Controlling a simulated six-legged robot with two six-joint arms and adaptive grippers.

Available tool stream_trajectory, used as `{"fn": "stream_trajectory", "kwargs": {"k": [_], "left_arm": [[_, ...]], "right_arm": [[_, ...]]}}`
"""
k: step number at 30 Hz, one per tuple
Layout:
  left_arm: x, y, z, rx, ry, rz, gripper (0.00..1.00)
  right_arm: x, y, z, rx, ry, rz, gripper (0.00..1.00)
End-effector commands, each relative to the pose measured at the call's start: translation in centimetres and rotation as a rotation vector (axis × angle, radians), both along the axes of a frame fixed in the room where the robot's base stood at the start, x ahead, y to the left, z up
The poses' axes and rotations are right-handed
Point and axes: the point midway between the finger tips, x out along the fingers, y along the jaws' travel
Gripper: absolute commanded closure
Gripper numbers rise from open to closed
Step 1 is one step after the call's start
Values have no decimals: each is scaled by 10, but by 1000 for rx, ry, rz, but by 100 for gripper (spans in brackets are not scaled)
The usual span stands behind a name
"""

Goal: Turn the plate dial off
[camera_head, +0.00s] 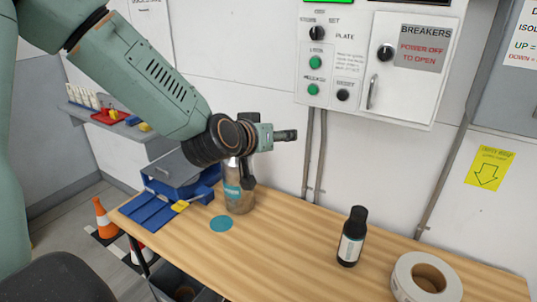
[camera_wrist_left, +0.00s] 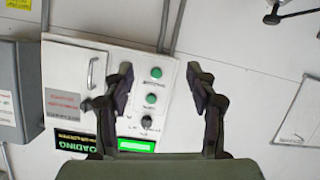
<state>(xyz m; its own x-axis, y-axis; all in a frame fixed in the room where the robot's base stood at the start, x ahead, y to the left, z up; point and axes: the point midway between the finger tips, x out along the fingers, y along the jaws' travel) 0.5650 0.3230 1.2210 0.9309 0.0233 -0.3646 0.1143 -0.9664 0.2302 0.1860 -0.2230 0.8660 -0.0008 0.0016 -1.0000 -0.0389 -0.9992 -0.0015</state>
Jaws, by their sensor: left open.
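The plate dial (camera_head: 317,33) is a small black knob near the top left of the white control panel, by the word PLATE. In the left wrist view the panel appears upside down, and the dial (camera_wrist_left: 147,121) shows between the two fingers, towards the palm. I cannot tell which setting it points to. My left gripper (camera_head: 270,157) is below and left of the panel, above the table, apart from the dial. In the left wrist view this gripper (camera_wrist_left: 160,75) is open with nothing between its fingers. My right gripper is out of view.
Below the dial are green buttons (camera_head: 315,62) and a black reset knob (camera_head: 342,95). A breaker door (camera_head: 408,65) with a handle is to the right. On the table (camera_head: 290,235) stand a metal bottle (camera_head: 238,200), a dark bottle (camera_head: 352,237) and a tape roll (camera_head: 427,277).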

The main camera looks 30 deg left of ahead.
Motion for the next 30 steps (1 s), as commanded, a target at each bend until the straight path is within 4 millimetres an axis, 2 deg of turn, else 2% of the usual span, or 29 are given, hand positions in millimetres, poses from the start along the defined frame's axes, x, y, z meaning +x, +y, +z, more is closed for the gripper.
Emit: {"fn": "stream_trajectory", "kwargs": {"k": [3,9,26,30], "left_arm": [[-3,-4,-14,-4,24,-4,43],[-5,-7,-24,-11,44,-7,43],[-6,-7,-24,-14,44,-6,43],[-12,-12,-30,-87,64,14,43]], "right_arm": [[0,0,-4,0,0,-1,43],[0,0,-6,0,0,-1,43],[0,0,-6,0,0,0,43],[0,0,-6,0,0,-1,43]]}}
